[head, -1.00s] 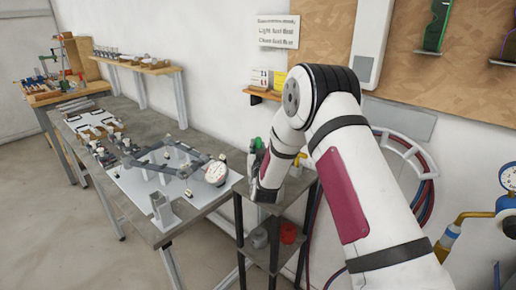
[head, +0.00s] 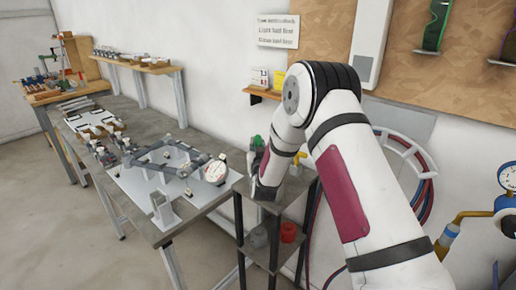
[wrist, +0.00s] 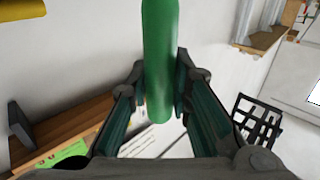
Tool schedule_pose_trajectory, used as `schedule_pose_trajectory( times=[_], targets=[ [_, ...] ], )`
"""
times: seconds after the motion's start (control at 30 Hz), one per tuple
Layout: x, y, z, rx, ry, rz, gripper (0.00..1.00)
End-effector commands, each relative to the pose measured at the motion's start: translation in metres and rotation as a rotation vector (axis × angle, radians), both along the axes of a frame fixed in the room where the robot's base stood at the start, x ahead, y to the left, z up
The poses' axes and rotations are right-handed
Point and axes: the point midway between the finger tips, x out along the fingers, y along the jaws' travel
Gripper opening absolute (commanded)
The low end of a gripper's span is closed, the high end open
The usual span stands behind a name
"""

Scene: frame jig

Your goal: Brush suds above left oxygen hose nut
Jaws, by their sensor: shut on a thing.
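My gripper (wrist: 165,88) is shut on a green, rounded handle-like thing (wrist: 159,50) that stands up between its fingers in the wrist view. In the head view the green thing (head: 258,142) shows small beside my gripper, above the small dark stand; my own arm partly hides this area. I cannot tell whether it has bristles or suds on it. At the right edge is a blue regulator (head: 507,204) with a gauge and a brass pipe. Red and blue hoses (head: 427,192) hang coiled behind my arm. I cannot make out the left oxygen hose nut.
A dark stand (head: 240,232) holds a red cup (head: 288,232) on its lower shelf. A long workbench (head: 220,186) with a frame jig runs away to the left. The floor at left is clear.

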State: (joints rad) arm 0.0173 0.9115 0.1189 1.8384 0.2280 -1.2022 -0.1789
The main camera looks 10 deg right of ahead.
Motion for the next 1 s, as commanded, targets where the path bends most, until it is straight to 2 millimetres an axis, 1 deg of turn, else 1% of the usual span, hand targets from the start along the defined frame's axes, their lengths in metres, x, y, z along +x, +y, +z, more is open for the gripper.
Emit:
schedule_pose_trajectory(
  times=[0.03,0.1,0.7,0.83,1.0],
  targets=[
    [-0.001,0.0,0.006,0.0,-0.002,0.0,0.0],
    [0.0,0.0,0.012,0.0,-0.003,0.0,0.0],
    [0.0,0.0,0.054,0.0,-0.003,0.0,0.0],
    [0.0,0.0,0.06,0.0,-0.003,0.0,0.0],
    [0.0,0.0,0.061,0.0,-0.003,0.0,0.0]
  ],
)
